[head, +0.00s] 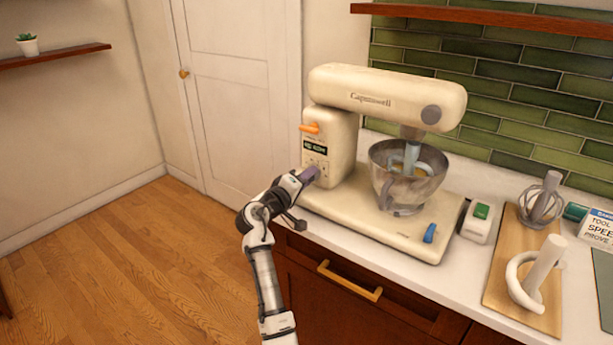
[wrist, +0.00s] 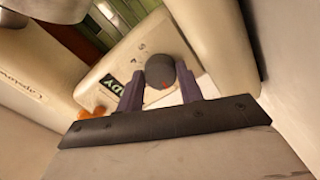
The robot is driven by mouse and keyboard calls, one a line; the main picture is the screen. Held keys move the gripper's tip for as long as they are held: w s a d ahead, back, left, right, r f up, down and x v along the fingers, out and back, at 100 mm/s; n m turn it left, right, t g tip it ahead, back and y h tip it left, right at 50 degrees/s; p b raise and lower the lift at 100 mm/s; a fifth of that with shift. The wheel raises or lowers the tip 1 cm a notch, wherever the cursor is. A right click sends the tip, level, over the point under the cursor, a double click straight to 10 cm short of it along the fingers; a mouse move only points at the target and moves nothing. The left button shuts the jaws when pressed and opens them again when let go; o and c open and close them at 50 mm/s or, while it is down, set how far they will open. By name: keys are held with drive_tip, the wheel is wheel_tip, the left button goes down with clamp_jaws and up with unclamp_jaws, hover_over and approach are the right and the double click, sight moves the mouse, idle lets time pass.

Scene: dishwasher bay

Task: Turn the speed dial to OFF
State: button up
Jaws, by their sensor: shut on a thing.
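The cream stand mixer (head: 385,95) stands on the white counter. In the wrist view its speed dial (wrist: 160,68) is a dark round knob with a red mark on the edge facing my gripper. Numbers around the dial are too small to read fully. My gripper (wrist: 161,82) has its two purple fingers on either side of the dial, shut on it. In the head view my gripper (head: 309,174) is at the lower front of the mixer's column and hides the dial. The mixer's small display (head: 315,146) is lit; the wrist view shows "DY" on it.
An orange lever (head: 310,128) sticks out above the display. A metal bowl (head: 408,180) sits under the mixer head. A blue switch (head: 429,233) is on the base. A white box with a green button (head: 480,215) and a wooden board (head: 500,275) with attachments are to the right.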

drive_tip(key=shift+n, duration=0.5)
drive_tip(key=shift+p, duration=0.3)
drive_tip(key=o, duration=1)
